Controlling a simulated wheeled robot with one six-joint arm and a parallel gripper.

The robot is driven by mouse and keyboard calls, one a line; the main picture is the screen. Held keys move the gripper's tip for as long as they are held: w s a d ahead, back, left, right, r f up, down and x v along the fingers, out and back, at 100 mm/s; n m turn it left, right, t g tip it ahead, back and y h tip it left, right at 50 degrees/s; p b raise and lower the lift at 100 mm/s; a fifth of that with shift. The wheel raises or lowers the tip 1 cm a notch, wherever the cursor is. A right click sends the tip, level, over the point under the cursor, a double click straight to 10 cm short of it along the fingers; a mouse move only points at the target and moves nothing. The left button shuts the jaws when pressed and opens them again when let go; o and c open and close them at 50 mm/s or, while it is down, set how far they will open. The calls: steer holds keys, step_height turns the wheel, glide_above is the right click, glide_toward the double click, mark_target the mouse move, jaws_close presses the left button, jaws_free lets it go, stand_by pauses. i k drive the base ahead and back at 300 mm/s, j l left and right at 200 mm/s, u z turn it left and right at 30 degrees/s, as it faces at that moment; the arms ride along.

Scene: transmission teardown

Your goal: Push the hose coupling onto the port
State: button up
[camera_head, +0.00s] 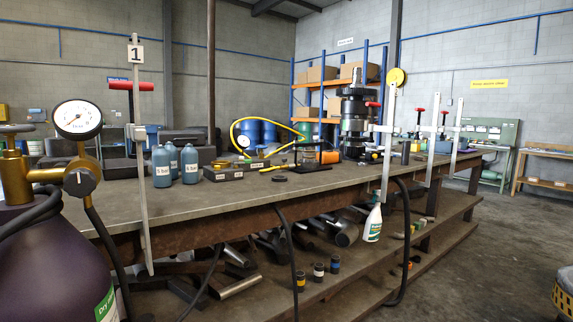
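I cannot pick out the hose coupling or the port for certain at this distance. A tall black stepped assembly with a bright shaft on top, perhaps the transmission (356,118), stands upright on the far part of the bench (235,198). A yellow hose (233,134) loops up behind the bench objects; its ends are not clear. A black hose (406,225) hangs over the bench's front edge, and another black hose (291,250) hangs further left. A dark gas bottle (45,265) with a brass regulator, gauge (77,120) and black hose is close at left. My gripper is not visible.
Upright bar clamps (139,180) (388,150) with red handles rise along the bench edge. Blue-grey bottles (161,167) and dark boxes stand on top. A white spray bottle (373,222) and metal parts are on the lower shelf.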

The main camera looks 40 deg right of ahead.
mark_target(289, 166)
steer(key=i+l, duration=0.35)
steer(key=l, duration=0.15)
steer(key=i+l, duration=0.35)
steer(key=l, duration=0.2)
steer(key=i+l, duration=0.35)
steer(key=l, duration=0.15)
steer(key=i+l, duration=0.35)
steer(key=l, duration=0.2)
steer(key=i+l, duration=0.35)
steer(key=l, duration=0.15)
steer(key=i+l, duration=0.4)
steer(key=l, duration=0.15)
